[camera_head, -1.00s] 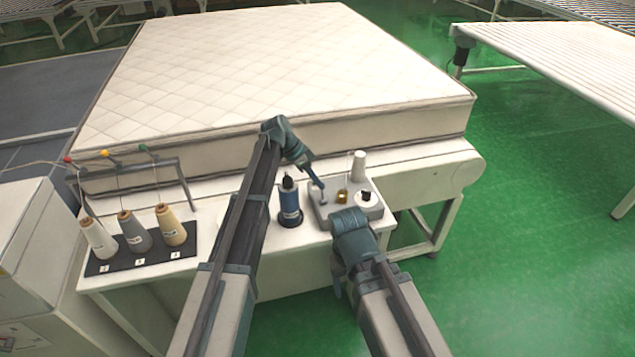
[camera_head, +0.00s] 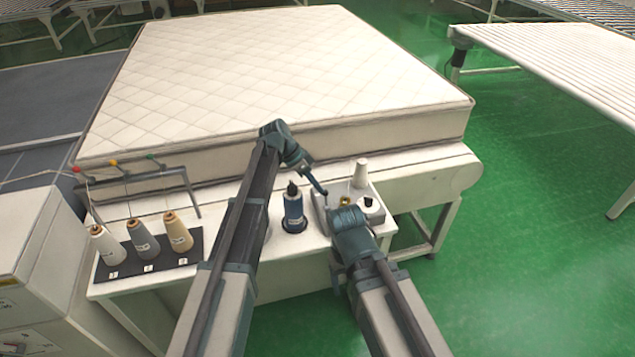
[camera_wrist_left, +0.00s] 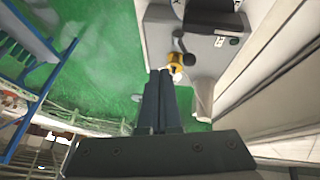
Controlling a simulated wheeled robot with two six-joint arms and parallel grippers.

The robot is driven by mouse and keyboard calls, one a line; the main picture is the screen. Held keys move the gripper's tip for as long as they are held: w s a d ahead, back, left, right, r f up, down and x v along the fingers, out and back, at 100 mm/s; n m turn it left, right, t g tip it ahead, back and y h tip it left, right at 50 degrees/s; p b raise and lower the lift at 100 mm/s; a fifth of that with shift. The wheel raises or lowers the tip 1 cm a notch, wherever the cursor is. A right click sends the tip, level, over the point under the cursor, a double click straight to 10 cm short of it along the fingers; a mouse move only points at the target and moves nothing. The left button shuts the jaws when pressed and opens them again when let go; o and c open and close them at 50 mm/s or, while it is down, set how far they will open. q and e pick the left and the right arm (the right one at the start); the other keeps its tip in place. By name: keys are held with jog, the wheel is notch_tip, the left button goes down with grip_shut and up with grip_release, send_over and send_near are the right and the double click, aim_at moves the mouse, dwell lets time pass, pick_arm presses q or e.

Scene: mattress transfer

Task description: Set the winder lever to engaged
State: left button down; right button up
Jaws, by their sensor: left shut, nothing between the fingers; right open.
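The winder (camera_head: 375,216) is a grey unit at the right end of the white table, carrying a white cone, a dark knob and a small yellow part (camera_head: 345,201). My left gripper (camera_head: 324,192) is shut and empty, its tips over the winder's left side. In the left wrist view its closed fingers (camera_wrist_left: 164,75) end beside the yellow part (camera_wrist_left: 175,60) and a dark ball-ended lever (camera_wrist_left: 188,59); contact cannot be told. The lever is not clear in the head view. My right gripper (camera_head: 350,225) is open at the winder's front, its fingertips mostly hidden.
Several thread cones stand on a dark mat (camera_head: 190,258) under a thread rack. A quilted mattress (camera_head: 290,60) lies behind the table. Green floor (camera_head: 520,230) is open at the right.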

pick_arm(q)
jog(key=w+p+v, duration=0.1)
jog(key=p+v, duration=0.4)
jog(key=v, duration=0.3)
jog(key=shift+w, duration=0.3)
pick_arm(e)
notch_tip(320, 180, up, 7)
jog(key=shift+d+f, duration=0.15)
jog(key=shift+f, duration=0.05)
pick_arm(q)
jog(key=shift+a+f, duration=0.1)
jog(key=shift+f, duration=0.1)
jog(key=s+f+n+y+b, duration=0.2)
jog(key=s+f+n+b, duration=0.1)
jog(key=s, duration=0.7)
jog(key=s+d+f+n+y+b, duration=0.1)
jog(key=s+f, duration=0.4)
jog(key=s, duration=0.6)
jog(key=s+f+n+y+b, duration=0.4)
jog(key=s+n, duration=0.1)
jog(key=s, duration=0.6)
jog(key=shift+d+y+b, duration=0.3)
jog(key=shift+d+b, duration=0.05)
pick_arm(e)
notch_tip(320, 180, down, 9)
pick_arm(q)
jog(key=shift+s, duration=0.1)
pick_arm(e)
jog(key=shift+f, duration=0.1)
